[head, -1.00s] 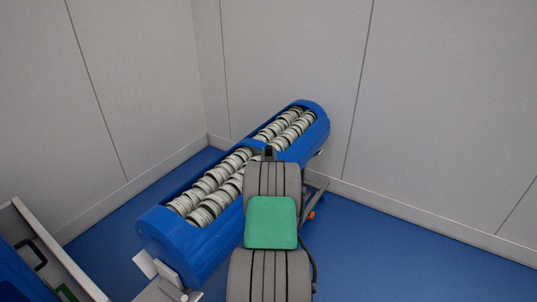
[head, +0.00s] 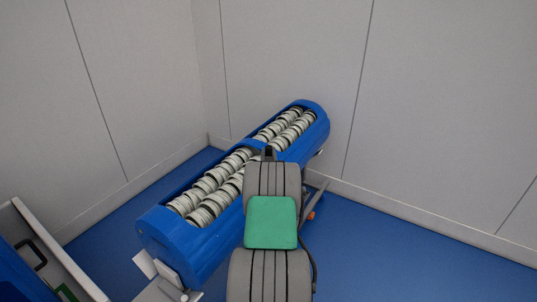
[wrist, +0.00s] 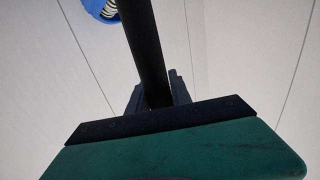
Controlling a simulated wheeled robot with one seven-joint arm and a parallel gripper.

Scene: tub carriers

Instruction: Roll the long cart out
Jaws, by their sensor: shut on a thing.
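The long cart (head: 192,243) is a long blue rounded body in the head view. It lies diagonally from lower left to upper right and holds two rows of pale ribbed rolls. In the wrist view, a rounded blue end with pale rolls (wrist: 97,8) shows at the top edge. My gripper (wrist: 157,92) is shut on a dark bar (wrist: 143,40), which runs up between its fingers. The bar looks like the cart's handle, but its join to the cart is not visible. In the head view my arm covers part of the cart's right side and hides my fingertips.
Pale panel walls (head: 285,60) meet in a corner behind the cart. The cart's far end is close to the right wall. A grey-walled container (head: 52,243) stands at the lower left, near the cart's near end. Blue floor (head: 400,245) is clear at the right.

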